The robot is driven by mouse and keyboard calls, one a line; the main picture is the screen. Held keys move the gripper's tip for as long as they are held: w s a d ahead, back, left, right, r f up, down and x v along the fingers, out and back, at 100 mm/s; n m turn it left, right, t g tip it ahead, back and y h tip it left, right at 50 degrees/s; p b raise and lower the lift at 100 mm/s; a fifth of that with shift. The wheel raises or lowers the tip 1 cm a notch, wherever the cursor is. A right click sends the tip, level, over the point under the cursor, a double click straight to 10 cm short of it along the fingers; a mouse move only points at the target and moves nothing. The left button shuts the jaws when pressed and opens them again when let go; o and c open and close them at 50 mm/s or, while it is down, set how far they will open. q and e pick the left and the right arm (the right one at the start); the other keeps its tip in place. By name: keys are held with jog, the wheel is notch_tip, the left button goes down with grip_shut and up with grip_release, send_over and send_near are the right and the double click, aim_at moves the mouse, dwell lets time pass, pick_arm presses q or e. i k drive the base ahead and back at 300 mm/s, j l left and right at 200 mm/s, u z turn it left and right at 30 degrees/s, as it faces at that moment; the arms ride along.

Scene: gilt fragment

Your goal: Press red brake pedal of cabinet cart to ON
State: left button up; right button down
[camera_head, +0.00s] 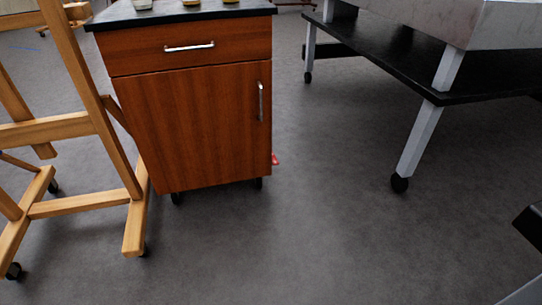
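The cabinet cart (190,130) stands left of the middle, a reddish-brown wooden box on black casters with a dark top, one drawer and one door with metal handles. A small part of the red brake pedal (275,159) sticks out low at the cart's right side, near the floor. Most of the pedal is hidden behind the cart, and I cannot tell its position. Neither gripper can be made out. A dark and grey shape at the lower right edge is only partly in the picture, and no fingers show on it.
A wooden easel (100,120) on casters stands close against the cart's left side. A metal table (440,80) with grey legs and a black lower shelf stands at the upper right. Small containers (185,4) sit on the cart top. The grey floor (310,220) between cart and table is clear.

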aim_at(274, 161)
jog(key=i+l+u, duration=0.1)
jog(key=i, duration=0.3)
jog(key=i+l+u, duration=0.15)
jog(key=i, duration=0.25)
jog(key=i+l+u, duration=0.1)
jog(key=i, duration=0.85)
